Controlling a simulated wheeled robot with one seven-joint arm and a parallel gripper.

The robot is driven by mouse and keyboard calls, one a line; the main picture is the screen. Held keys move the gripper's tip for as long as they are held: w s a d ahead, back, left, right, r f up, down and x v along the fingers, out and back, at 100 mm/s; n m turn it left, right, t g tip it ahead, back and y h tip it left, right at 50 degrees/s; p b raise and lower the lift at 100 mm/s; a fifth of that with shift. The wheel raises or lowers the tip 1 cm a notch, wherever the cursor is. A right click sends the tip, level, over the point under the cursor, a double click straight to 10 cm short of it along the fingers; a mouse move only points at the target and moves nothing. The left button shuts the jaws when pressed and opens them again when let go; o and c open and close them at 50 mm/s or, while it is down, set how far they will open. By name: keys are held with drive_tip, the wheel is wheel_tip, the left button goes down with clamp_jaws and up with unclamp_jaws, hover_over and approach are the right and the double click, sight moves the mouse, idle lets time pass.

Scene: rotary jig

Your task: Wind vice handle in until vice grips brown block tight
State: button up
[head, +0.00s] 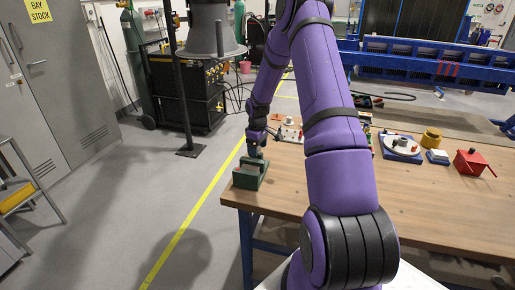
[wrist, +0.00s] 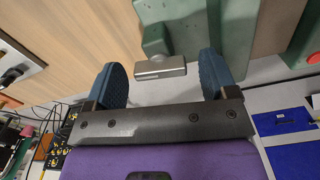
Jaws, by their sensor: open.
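The green vice (head: 249,177) sits at the left end of the wooden bench, near its corner. In the wrist view the vice's green body (wrist: 180,14) fills the top, with a rounded green part and a short grey metal handle bar (wrist: 160,68) in front of it. My gripper (wrist: 161,63) is open, its two blue fingers apart on either side of the handle bar, with gaps to both. In the head view my gripper (head: 254,150) is just behind the vice, partly hidden by it. I cannot clearly make out the brown block or whether the jaws touch it.
The front bench top is clear.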

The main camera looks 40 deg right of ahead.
drive_tip(key=c, duration=0.9)
drive_tip(key=shift+c, duration=0.2)
drive_tip(key=shift+m, duration=0.3)
drive_tip(key=m, duration=0.3)
drive_tip(key=shift+m, duration=0.4)
drive_tip(key=m, duration=0.5)
drive_tip(key=shift+m, duration=0.3)
drive_tip(key=o, duration=0.9)
